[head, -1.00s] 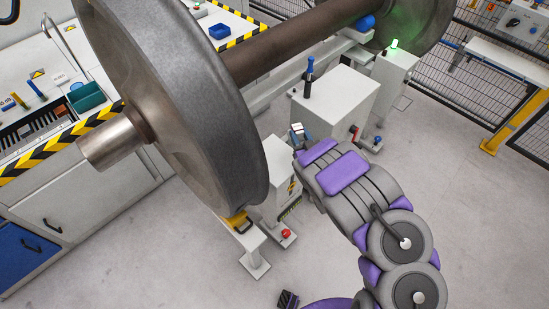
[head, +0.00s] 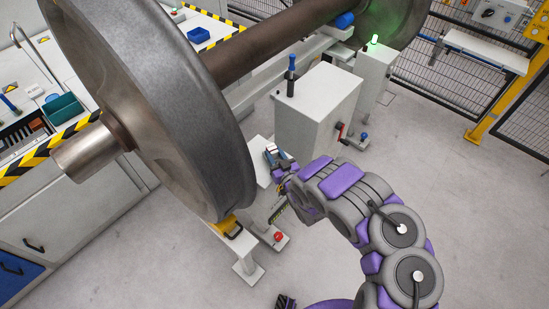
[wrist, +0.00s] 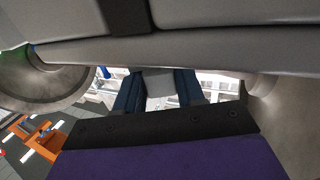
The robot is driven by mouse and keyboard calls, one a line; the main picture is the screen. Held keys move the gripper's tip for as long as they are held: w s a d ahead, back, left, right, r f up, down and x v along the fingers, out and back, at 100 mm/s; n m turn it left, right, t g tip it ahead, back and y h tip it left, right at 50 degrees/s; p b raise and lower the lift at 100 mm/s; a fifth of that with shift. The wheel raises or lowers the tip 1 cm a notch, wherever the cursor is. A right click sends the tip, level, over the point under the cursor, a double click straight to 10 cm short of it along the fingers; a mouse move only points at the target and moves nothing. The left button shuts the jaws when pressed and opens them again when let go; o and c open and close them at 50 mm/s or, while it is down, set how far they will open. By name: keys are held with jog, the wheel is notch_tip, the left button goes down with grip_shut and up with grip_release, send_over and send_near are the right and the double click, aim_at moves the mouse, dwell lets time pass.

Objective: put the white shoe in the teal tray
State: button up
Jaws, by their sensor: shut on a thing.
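The teal tray (head: 65,109) sits on the bench at the left in the head view, beyond the big wheel. My gripper (head: 272,153) is right of the wheel's lower rim in the head view, low beside a grey-white cabinet and well apart from the tray. In the wrist view its two dark blue fingers (wrist: 157,76) are shut on a pale grey-white block, the white shoe (wrist: 158,90). The shoe's far end is hard to make out, and in the head view it is mostly hidden by the gripper.
The large wheel (head: 150,90) and its axle (head: 270,45) stand between my gripper and the bench. A grey-white cabinet (head: 316,108) with a blue-topped post is close by. A small white thing (head: 35,91) and a blue bin (head: 198,35) are on the benches.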

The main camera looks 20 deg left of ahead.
jog(key=shift+f, duration=0.3)
jog(key=o, duration=1.1)
jog(key=shift+r, duration=0.1)
jog(key=shift+p+v, duration=2.5)
jog(key=shift+v, duration=3.55)
